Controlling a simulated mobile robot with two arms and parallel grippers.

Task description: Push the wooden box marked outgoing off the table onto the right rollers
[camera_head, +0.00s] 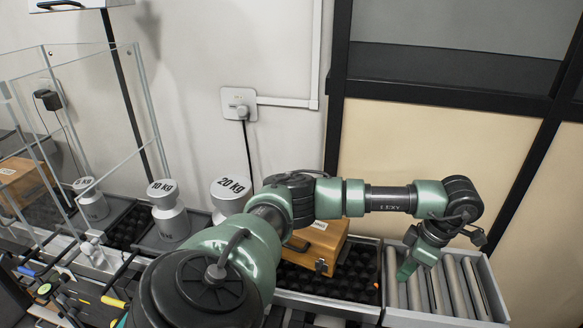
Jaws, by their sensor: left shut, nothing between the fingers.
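A wooden box (325,243) with dark latches sits on the black studded surface (348,284), partly hidden behind my left arm. No marking on it is readable from here. The right rollers (457,290) are grey cylinders in a light metal frame, just right of that surface. My left gripper (405,272) is shut and empty, pointing down over the left side of the rollers. It is to the right of the box, apart from it. My right gripper is not in view.
A 20 kg weight (229,194) and a 10 kg weight (167,208) stand left of the box. A glass enclosure (95,120) is at the left, with another wooden box (22,182) seen behind it. Tools (112,301) lie at the lower left. The rollers carry no object.

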